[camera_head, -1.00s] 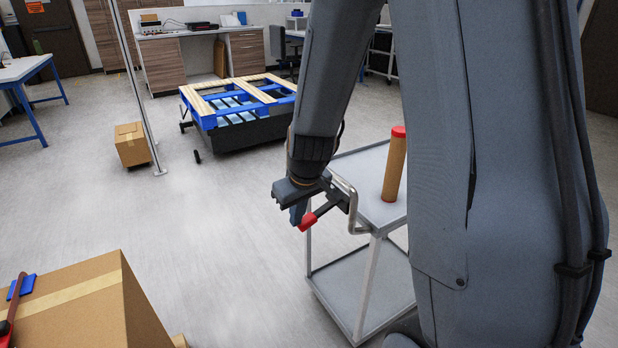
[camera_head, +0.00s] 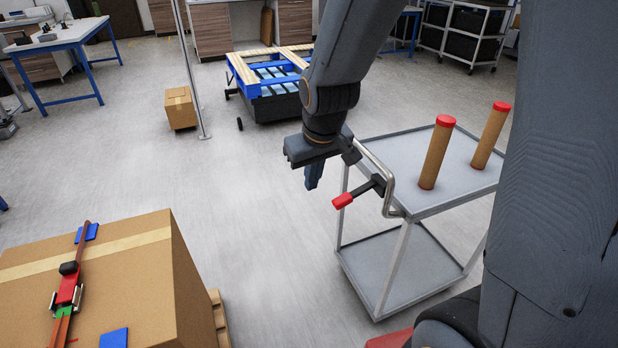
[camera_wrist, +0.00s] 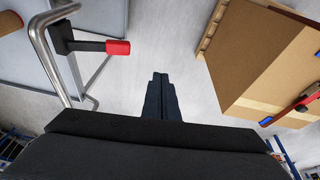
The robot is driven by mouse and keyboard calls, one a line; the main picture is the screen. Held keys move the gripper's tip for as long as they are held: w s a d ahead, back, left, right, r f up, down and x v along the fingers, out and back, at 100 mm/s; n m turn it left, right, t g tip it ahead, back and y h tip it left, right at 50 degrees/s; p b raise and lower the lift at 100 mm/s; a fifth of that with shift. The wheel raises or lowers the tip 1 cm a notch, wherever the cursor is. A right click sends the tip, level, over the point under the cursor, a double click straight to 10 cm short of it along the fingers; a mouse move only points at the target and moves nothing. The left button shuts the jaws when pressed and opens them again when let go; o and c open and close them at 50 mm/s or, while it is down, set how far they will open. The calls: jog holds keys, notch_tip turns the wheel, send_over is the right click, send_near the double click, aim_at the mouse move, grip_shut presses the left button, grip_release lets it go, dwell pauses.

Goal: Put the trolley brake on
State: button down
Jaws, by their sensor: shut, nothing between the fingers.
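The trolley (camera_head: 405,226) is a grey two-shelf cart standing right of centre in the head view, with a bent metal handle (camera_head: 388,202) at its near left end. The brake lever (camera_head: 343,200) is a black arm with a red tip, sticking out to the left beside the handle. My gripper (camera_head: 312,178) is shut and empty, pointing down just left of and above the lever, apart from it. In the wrist view the shut fingers (camera_wrist: 161,95) are at the centre. The red-tipped lever (camera_wrist: 117,47) lies to their upper left, sticking out from the trolley's handle (camera_wrist: 43,50).
Two brown tubes with red caps, one of them nearer (camera_head: 436,153), stand on the trolley's top shelf. A large strapped cardboard box (camera_head: 140,290) is at the front left. Floor between box and trolley is clear.

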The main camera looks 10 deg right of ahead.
jog(key=shift+s+a+r, duration=0.3)
jog(key=shift+a+r, duration=0.2)
jog(key=s+d+f+m+g, duration=0.2)
jog(key=s+d, duration=0.3)
jog(key=s, duration=0.6)
jog(key=shift+d+f+m, duration=0.15)
jog(key=shift+d+m, duration=0.15)
jog(key=shift+d, duration=0.1)
